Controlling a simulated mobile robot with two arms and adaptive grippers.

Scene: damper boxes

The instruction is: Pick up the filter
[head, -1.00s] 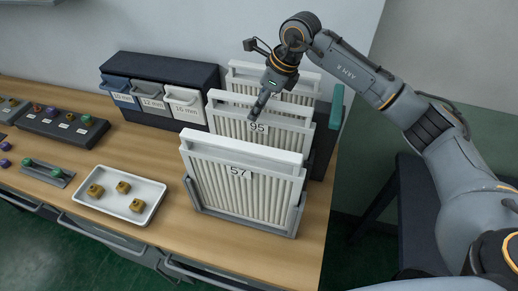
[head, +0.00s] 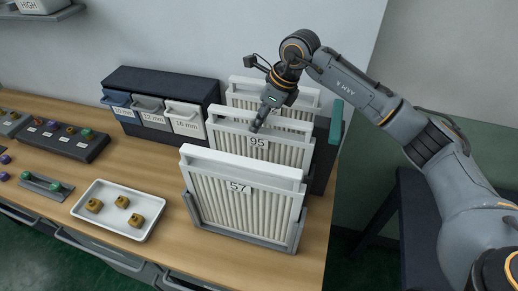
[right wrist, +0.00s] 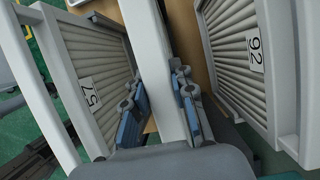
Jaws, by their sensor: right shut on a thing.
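Three white pleated filters stand upright in a row. The middle filter (head: 288,149) is labelled 95. The front filter (head: 262,208) is labelled 57 and also shows in the right wrist view (right wrist: 92,50). The rear filter (head: 243,88) shows its 92 label in the right wrist view (right wrist: 228,75). My right gripper (head: 259,121) reaches down onto the middle filter's top. In the wrist view its blue-grey fingers (right wrist: 160,88) are shut on both sides of that filter's white top bar (right wrist: 155,40). I cannot tell whether the filter is lifted. My left gripper is out of view.
A white tray (head: 85,213) with yellow-brown blocks is left of the front filter. Grey, blue and white bins (head: 182,124) in a dark rack stand at the back. Button panels (head: 62,139) are on the far left.

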